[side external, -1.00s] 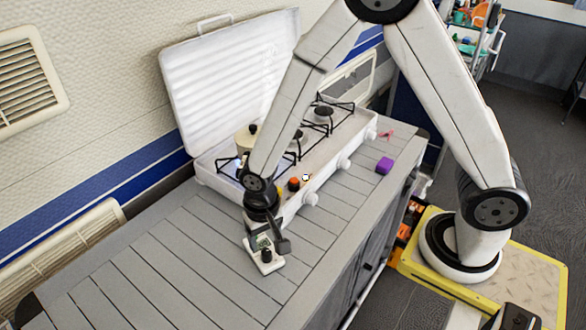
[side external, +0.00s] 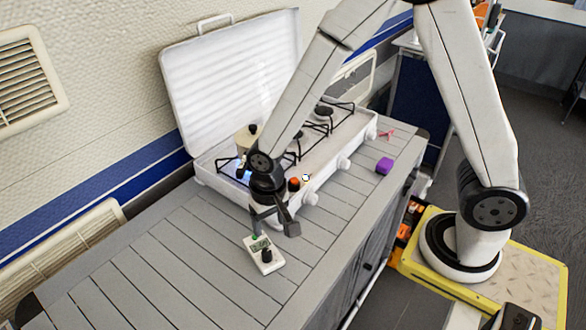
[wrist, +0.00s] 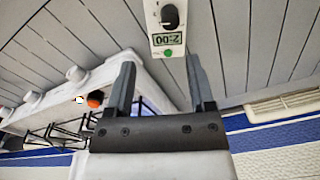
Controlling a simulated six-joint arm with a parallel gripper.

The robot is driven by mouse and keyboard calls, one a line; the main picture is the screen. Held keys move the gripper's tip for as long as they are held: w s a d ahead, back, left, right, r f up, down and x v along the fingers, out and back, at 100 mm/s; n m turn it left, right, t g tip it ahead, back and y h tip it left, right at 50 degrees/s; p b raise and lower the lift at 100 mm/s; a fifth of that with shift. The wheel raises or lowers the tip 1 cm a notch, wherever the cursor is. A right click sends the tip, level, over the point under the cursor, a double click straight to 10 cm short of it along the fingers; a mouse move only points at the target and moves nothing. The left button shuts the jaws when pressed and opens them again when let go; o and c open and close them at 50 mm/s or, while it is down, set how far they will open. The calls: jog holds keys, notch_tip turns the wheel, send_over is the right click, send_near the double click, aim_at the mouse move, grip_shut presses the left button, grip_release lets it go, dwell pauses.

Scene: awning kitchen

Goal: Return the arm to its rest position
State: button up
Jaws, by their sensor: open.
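My gripper (side external: 274,222) is open and empty, held above the grey plank counter (side external: 170,265) in front of the stove. It also shows in the wrist view (wrist: 161,85), with its two dark fingers apart. A small white timer (side external: 263,254) with a black knob lies on the counter just below the fingers. In the wrist view the timer (wrist: 166,28) is beyond the fingertips, apart from them, and its display reads 2:00 with a green button beside it.
A white camp stove (side external: 325,155) with its lid (side external: 230,80) raised stands along the wall. The counter's left part is clear.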

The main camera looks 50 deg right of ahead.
jog(key=s+d+r+n+t, duration=0.2)
jog(key=s+d+r, duration=0.3)
jog(key=d, duration=0.5)
notch_tip(320, 180, up, 2)
jog(key=shift+s+d+r+n, duration=0.1)
jog(key=shift+s+d+n, duration=0.1)
jog(key=shift+n, duration=0.7)
jog(key=shift+c, duration=0.2)
